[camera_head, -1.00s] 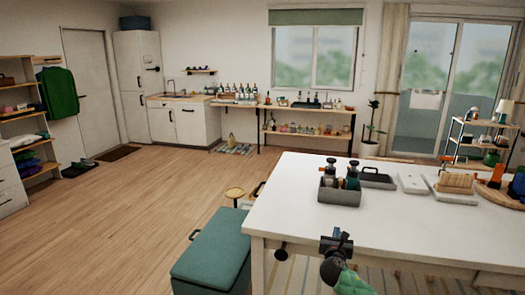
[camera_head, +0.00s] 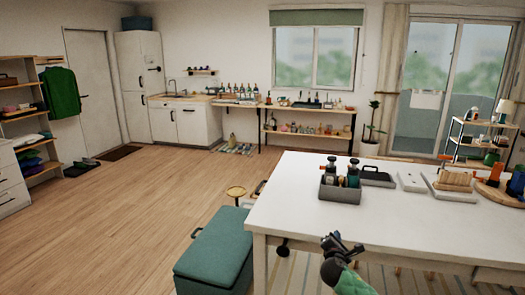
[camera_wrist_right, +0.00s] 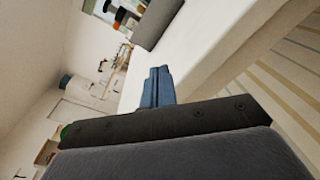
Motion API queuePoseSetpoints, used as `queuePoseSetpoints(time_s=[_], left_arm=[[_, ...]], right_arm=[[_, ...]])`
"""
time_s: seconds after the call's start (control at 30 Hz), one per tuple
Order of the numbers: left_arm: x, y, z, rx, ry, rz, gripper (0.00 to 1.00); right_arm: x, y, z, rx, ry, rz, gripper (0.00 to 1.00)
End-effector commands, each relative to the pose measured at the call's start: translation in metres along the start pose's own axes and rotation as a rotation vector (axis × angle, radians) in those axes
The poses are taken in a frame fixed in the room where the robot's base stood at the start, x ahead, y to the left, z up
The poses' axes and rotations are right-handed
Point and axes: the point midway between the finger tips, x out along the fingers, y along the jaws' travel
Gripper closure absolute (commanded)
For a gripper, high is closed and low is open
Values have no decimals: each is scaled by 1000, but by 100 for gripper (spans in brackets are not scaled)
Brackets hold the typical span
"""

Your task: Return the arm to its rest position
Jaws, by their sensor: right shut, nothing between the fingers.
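My right gripper (camera_head: 341,241) is at the front edge of the white table (camera_head: 400,225), low in the head view. Its green-covered arm comes up from the bottom edge. In the right wrist view its blue-grey fingers (camera_wrist_right: 158,86) are together with nothing between them. The fingers look close to the table edge in the picture, but I cannot tell whether they touch it. My left gripper is not in view.
A teal storage bench (camera_head: 213,250) stands left of the table. A small stool (camera_head: 236,192) is behind it. Open wooden floor lies to the left.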

Motion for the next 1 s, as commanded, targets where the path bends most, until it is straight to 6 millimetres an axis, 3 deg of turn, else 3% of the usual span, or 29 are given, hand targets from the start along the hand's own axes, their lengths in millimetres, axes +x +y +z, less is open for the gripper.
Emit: queuePoseSetpoints(time_s=[0.3, 0.47, 0.6, 0.77, 1.0], left_arm=[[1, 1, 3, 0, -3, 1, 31], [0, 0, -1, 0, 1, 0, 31], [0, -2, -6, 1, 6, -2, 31], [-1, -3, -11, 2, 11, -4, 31], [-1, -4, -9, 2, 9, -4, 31]], right_arm=[[11, -17, -5, 698, 73, -141, 100], [5, -37, -29, 1021, 102, -261, 100], [-17, -76, -73, 1306, 120, -429, 100], [-56, -128, -129, 1526, 113, -627, 100], [-140, -214, -214, 1682, 89, -913, 100]])
